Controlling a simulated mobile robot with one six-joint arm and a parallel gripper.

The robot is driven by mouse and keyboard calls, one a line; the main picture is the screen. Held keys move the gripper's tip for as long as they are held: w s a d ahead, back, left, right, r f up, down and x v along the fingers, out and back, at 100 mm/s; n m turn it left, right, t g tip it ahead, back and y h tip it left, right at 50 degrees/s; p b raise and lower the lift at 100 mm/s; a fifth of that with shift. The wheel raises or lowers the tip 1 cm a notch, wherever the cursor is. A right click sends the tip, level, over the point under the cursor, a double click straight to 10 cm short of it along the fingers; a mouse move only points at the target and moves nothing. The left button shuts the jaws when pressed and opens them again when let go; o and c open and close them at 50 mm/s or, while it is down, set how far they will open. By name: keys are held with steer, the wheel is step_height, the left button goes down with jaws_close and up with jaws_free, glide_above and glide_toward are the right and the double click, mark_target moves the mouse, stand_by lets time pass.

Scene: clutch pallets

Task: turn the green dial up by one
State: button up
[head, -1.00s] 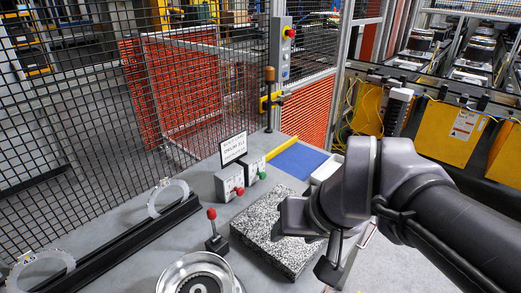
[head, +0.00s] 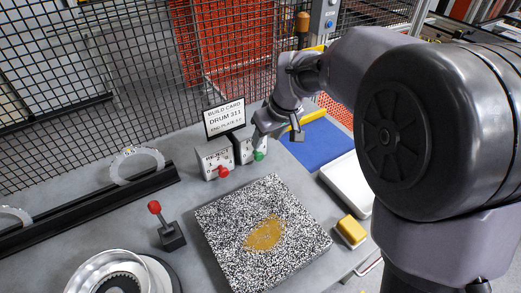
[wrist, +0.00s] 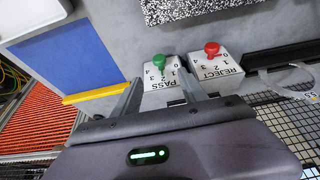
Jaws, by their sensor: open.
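The green dial (head: 259,156) is on a small grey box at the back of the bench, and its pointer reading is too small to tell. In the wrist view the green dial (wrist: 159,62) stands on the face marked PASS, with a scale from 0 to 4. My gripper (head: 275,135) is open above and behind this box, and its arm partly hides the box. In the wrist view the fingers of my gripper (wrist: 161,74) reach to either side of the green dial; I cannot tell whether they touch it. Nothing is held.
A red dial (wrist: 211,48) on the REJECT box (wrist: 215,68) stands close beside. A build card (head: 224,117) is behind them. A speckled slab (head: 215,215) with a brown patch, a red-knobbed lever (head: 155,208), a yellow block (head: 351,231) and a white tray (head: 345,180) are nearer.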

mark_target(260, 154)
steer(key=b+x, duration=0.3)
steer(key=x, duration=0.8)
steer(key=shift+d+b, duration=0.1)
steer(key=shift+b, duration=0.2)
steer(key=shift+c, duration=0.2)
jaws_close()
